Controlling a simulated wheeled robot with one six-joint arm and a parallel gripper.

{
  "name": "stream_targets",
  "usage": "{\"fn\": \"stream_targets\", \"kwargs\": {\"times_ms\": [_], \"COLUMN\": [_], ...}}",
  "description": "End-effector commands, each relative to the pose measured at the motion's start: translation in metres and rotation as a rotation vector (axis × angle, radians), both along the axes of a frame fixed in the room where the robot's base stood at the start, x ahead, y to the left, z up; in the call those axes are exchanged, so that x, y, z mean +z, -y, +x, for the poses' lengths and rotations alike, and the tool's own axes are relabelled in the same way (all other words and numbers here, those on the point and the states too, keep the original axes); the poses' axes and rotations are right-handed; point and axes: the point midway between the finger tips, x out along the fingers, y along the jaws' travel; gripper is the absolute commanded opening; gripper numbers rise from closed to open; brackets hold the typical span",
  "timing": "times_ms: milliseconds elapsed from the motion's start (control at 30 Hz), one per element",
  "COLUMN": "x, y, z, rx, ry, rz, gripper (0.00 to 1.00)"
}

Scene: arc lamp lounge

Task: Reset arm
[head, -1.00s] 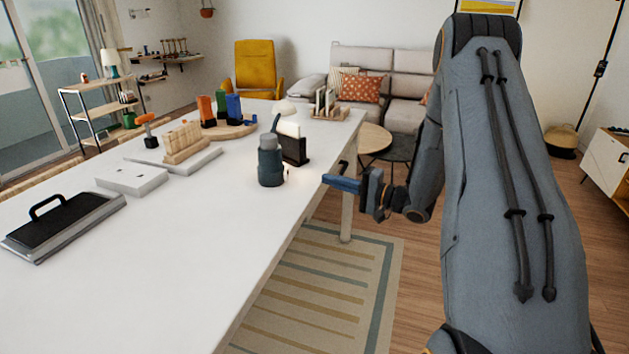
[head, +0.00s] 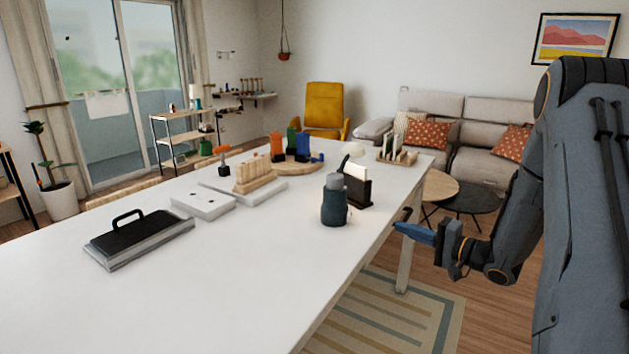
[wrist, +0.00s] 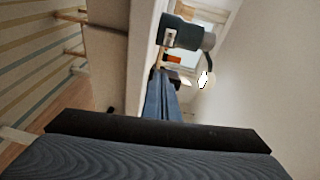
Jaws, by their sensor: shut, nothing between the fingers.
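My gripper (head: 408,228) is at the right edge of the white table (head: 250,290) in the head view, its blue fingers shut and empty. It points left, towards the dark grey canister (head: 335,205) on the table, and is apart from it. In the wrist view the shut fingers (wrist: 160,85) point up the picture, with the canister (wrist: 184,32) beyond them. My arm stands raised at the right of the head view.
A black-handled press (head: 140,235), white blocks (head: 203,203), a wooden rack (head: 255,175) and a black holder (head: 357,188) stand on the table. The table's near part is bare. Round side tables (head: 438,186) and a sofa (head: 480,150) are behind.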

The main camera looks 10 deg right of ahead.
Motion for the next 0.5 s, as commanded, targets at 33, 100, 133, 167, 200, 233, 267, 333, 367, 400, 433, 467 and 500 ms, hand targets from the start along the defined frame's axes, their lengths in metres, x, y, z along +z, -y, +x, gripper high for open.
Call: {"fn": "stream_targets", "kwargs": {"times_ms": [33, 100, 133, 167, 200, 233, 267, 333, 367, 400, 433, 467, 500], "x": [0.004, 0.006, 0.006, 0.007, 0.007, 0.007, 0.006, 0.005, 0.005, 0.004, 0.003, 0.002, 0.001], "y": [-0.006, -0.010, -0.011, -0.012, -0.014, -0.015, -0.015, -0.018, -0.019, -0.021, -0.024, -0.026, -0.030], "z": [0.008, 0.020, 0.024, 0.027, 0.029, 0.029, 0.028, 0.019, 0.013, 0.004, -0.005, -0.016, -0.031], "rx": [-0.029, -0.088, -0.114, -0.138, -0.167, -0.184, -0.199, -0.218, -0.220, -0.216, -0.207, -0.196, -0.172], "ry": [0.007, 0.006, 0.004, -0.001, -0.016, -0.029, -0.045, -0.092, -0.116, -0.151, -0.180, -0.212, -0.253], "rz": [-0.074, -0.215, -0.286, -0.357, -0.452, -0.522, -0.590, -0.743, -0.806, -0.885, -0.943, -0.998, -1.068], "gripper": [0.00, 0.00, 0.00, 0.00, 0.00, 0.00, 0.00, 0.00, 0.00, 0.00, 0.00, 0.00, 0.00]}}
